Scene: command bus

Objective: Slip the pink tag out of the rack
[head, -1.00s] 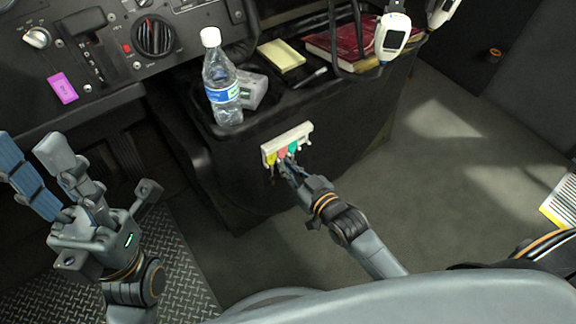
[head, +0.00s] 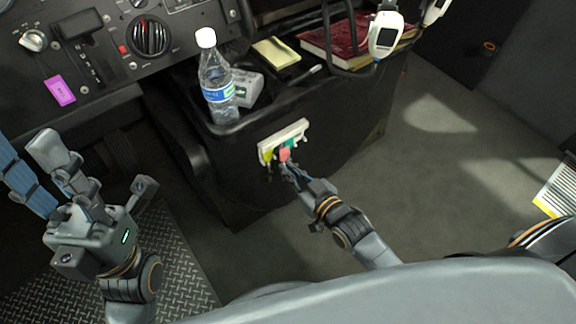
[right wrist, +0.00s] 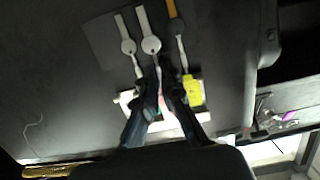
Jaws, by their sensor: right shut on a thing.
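The white rack (head: 297,131) is fixed to the side of the black console. It holds a yellow tag (head: 267,155), the pink tag (head: 285,154) and a green tag (head: 291,144). My right gripper (head: 286,165) is at the pink tag, shut on it. In the right wrist view my right gripper's fingers (right wrist: 160,98) close around the pink tag (right wrist: 162,105), mostly hiding it, beside the yellow tag (right wrist: 193,90). Whether the pink tag still touches the rack is unclear. My left gripper (head: 95,175) is open and empty at the left.
A water bottle (head: 216,85), a grey box (head: 247,88), a yellow notepad (head: 275,53) and a red book (head: 335,38) sit on the console (head: 330,110). White handsets (head: 385,36) stand at its far right end. The floor (head: 440,150) to the right is open.

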